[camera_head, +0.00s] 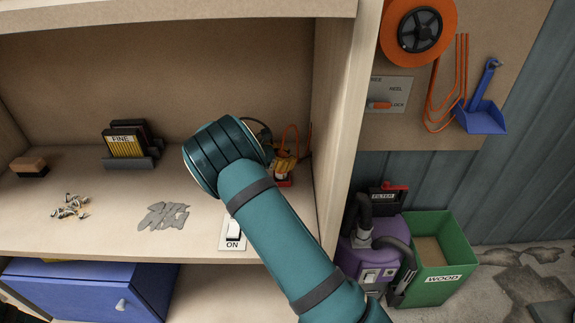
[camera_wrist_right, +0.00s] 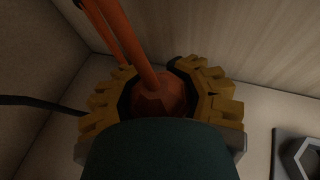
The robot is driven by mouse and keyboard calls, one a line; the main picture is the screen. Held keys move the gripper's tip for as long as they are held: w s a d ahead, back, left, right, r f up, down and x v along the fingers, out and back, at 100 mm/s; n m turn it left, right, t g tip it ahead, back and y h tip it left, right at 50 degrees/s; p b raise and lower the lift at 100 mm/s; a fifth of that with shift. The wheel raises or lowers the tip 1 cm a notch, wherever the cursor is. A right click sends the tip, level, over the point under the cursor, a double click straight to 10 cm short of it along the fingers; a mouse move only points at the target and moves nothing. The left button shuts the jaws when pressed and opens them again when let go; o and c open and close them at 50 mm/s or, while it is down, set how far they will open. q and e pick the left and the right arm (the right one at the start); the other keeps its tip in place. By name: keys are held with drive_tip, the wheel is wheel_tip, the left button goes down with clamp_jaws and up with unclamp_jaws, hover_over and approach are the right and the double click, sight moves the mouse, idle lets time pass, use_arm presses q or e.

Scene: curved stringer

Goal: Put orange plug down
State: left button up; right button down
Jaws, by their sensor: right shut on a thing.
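My right arm, teal, reaches into the shelf in the head view, and its yellow-fingered gripper (camera_head: 285,168) is in the right rear corner of the shelf board. It is partly hidden behind the wrist. In the right wrist view the gripper (camera_wrist_right: 165,95) is shut on the orange plug (camera_wrist_right: 160,88), with a finger on each side. An orange cord (camera_wrist_right: 128,40) rises from the plug; it also shows in the head view (camera_head: 291,135). The plug's lower end is hidden, so I cannot tell whether it touches the board. My left gripper is not in view.
A grey part with an angular opening (camera_wrist_right: 300,155) lies at lower right in the wrist view. The ON switch (camera_head: 233,232) is on the shelf's front edge. The side panel (camera_head: 345,120) stands close right. Sanding pads (camera_head: 127,143) and screws (camera_head: 70,207) are left.

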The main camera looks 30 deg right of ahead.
drive_tip(key=shift+f, duration=1)
drive_tip(key=shift+f, duration=0.15)
drive_tip(key=c, duration=0.6)
unclamp_jaws()
drive_tip(key=shift+o, duration=0.2)
